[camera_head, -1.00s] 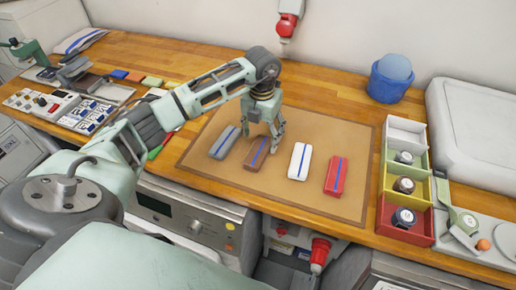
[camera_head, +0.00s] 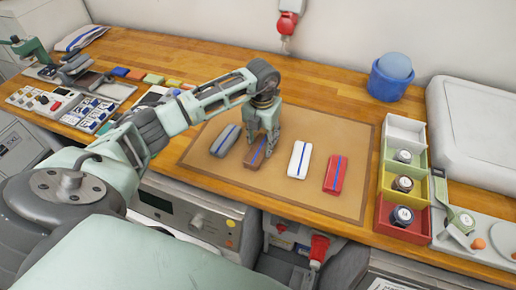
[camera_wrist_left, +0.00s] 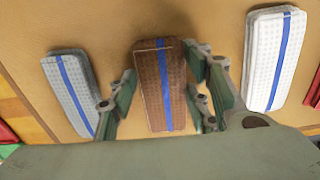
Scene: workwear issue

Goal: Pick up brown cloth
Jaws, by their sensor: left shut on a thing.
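The brown cloth (camera_head: 256,153), a folded bar with a blue stripe, lies on the tan mat (camera_head: 330,203) between a grey cloth (camera_head: 224,141) and a white cloth (camera_head: 299,159). My left gripper (camera_head: 263,147) is down over the brown cloth, its fingers on either side of it. In the left wrist view the brown cloth (camera_wrist_left: 158,85) lies between the green finger pads, and the gripper is shut on it. The cloth appears to rest on the mat still. My right gripper is not in view.
A red cloth (camera_head: 335,174) lies at the right of the row. A coloured bin rack (camera_head: 386,208) stands right of the mat, with a blue tub (camera_head: 388,86) behind. Cards and devices (camera_head: 95,108) fill the left of the wooden bench.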

